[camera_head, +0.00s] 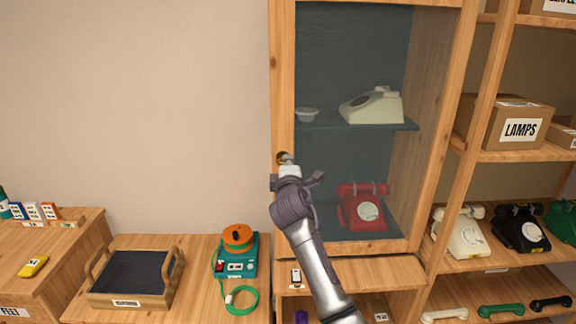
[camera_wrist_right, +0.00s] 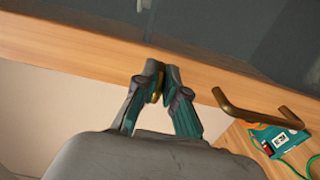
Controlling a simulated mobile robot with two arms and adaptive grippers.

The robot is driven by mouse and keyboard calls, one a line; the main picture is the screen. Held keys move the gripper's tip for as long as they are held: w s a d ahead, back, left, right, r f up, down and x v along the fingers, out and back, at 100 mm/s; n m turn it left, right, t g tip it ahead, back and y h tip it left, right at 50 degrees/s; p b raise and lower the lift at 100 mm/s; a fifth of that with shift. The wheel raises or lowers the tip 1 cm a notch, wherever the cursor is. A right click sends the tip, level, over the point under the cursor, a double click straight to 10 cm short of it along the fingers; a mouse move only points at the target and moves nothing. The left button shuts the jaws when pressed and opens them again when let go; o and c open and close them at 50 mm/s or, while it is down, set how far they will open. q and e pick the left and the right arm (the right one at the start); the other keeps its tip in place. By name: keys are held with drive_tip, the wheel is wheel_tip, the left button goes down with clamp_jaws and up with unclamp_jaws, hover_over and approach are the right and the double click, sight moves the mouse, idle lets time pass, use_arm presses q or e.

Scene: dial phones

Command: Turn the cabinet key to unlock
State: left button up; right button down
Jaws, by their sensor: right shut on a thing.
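The cabinet (camera_head: 283,80) has a wooden frame around a glass front, and its door looks closed. A small brass lock piece (camera_head: 281,157) shows on the left side of the frame, partly hidden by my right gripper (camera_head: 287,163). In the right wrist view, my right gripper (camera_wrist_right: 161,78) is shut on the brass key (camera_wrist_right: 158,86), right against the wooden frame. Only a sliver of the key shows between the fingers. The keyhole is hidden, so I cannot tell how far the key is turned. My left gripper is not in view.
A brass door handle (camera_wrist_right: 262,113) sticks out beside the gripper. Inside the cabinet are a red phone (camera_head: 362,208) and a cream phone (camera_head: 373,106). A wooden tray (camera_head: 130,298) and a teal device (camera_head: 236,262) stand on the left counter. Shelves with phones and boxes are at right.

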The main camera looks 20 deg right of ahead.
idle(0.3)
drive_tip(key=c, duration=1.2)
unclamp_jaws()
drive_tip(key=shift+c, duration=0.2)
drive_tip(key=shift+s, duration=0.1)
drive_tip(key=v, duration=1.2)
